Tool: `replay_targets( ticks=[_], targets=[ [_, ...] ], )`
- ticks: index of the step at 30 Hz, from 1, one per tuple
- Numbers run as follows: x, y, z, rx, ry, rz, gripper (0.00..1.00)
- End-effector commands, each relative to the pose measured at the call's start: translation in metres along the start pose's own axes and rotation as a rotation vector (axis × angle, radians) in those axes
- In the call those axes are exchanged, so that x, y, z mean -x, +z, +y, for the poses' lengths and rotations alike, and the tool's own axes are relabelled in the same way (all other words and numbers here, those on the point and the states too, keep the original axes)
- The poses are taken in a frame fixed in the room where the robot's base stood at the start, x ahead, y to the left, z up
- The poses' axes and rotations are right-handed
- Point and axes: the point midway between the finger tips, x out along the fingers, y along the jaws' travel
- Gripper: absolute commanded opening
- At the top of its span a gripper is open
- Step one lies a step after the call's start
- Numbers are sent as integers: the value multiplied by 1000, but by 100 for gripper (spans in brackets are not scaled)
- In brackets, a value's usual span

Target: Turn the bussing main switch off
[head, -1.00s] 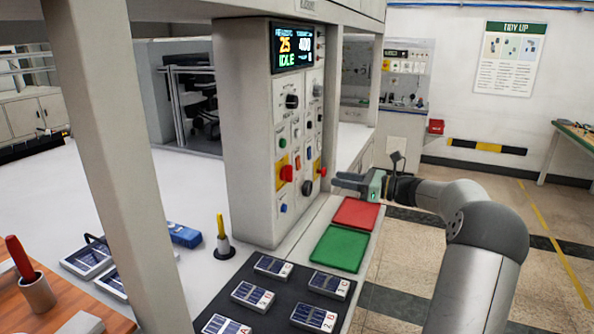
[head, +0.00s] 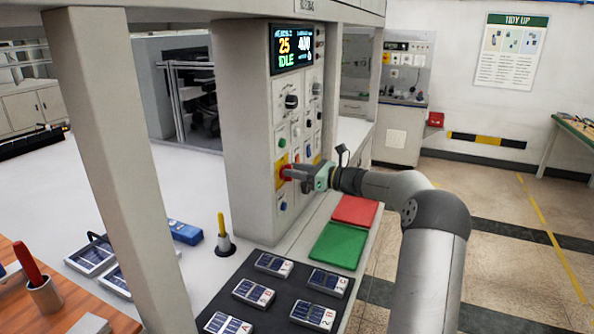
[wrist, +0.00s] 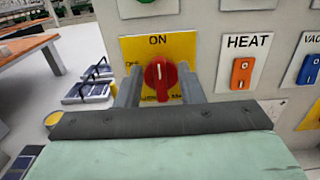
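The main switch is a red rotary knob (wrist: 160,76) on a yellow plate (wrist: 184,47). The plate reads ON at the top, with partly hidden lettering at the left and below. The knob's white mark points up toward ON. In the head view my gripper (head: 288,173) reaches the panel from the right and covers part of the yellow plate (head: 282,161).
An orange HEAT switch (wrist: 242,72) and a blue VAC switch (wrist: 308,69) sit right of the knob. The display (head: 292,47) reads IDLE. Red (head: 355,210) and green (head: 337,246) pads and a dark mat with several cells lie below the panel.

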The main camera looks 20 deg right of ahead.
Motion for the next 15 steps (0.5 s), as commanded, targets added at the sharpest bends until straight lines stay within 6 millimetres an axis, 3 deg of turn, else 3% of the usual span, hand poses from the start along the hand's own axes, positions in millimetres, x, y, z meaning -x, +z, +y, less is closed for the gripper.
replay_targets(
  ticks=[2,3,6,15],
  targets=[
    [0,0,0,0,0,0,35],
    [0,0,0,0,0,0,29],
    [0,0,0,0,0,0,1],
    [0,-1,0,12,1,0,0]
  ],
)
